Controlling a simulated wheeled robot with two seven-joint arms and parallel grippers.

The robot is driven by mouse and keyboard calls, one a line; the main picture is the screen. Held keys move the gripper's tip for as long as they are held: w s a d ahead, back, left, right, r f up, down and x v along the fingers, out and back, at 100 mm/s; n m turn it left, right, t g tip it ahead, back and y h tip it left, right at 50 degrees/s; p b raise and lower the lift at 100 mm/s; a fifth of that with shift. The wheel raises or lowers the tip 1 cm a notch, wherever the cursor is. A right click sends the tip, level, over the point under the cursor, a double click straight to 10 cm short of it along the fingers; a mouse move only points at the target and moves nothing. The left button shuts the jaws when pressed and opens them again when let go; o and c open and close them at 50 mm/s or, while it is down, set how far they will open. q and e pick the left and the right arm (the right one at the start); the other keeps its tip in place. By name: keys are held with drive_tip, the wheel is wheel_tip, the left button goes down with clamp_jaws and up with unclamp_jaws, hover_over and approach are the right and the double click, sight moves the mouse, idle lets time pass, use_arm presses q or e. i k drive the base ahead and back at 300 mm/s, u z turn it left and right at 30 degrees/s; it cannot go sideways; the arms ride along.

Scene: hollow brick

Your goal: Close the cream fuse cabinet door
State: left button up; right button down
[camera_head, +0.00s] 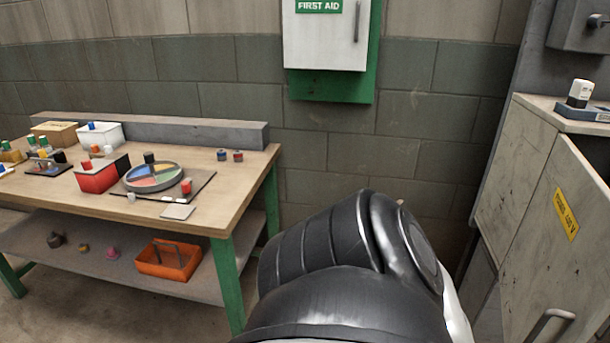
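The cream fuse cabinet (515,185) stands at the right edge of the head view. Its door (545,245) carries a yellow warning label (566,213) and a grey bar handle (550,322) near the bottom of the picture. The door's top edge runs at a different angle from the cabinet's top, so the door appears to stand open, swung out towards me. Its right part and lower part are cut off by the frame. A black link of my own arm fills the bottom middle, left of the door and apart from it in the picture. Neither gripper shows.
A wooden workbench (160,225) with green legs stands at left, with a round coloured tray (153,180), a red box (101,177) and an orange tote (169,263) on its lower shelf. A first aid cabinet (325,45) hangs on the wall. A white-topped object (580,92) stands on the cream cabinet.

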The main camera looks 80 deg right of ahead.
sight(554, 276)
drive_tip(key=z, duration=4.05)
drive_tip(key=i, duration=1)
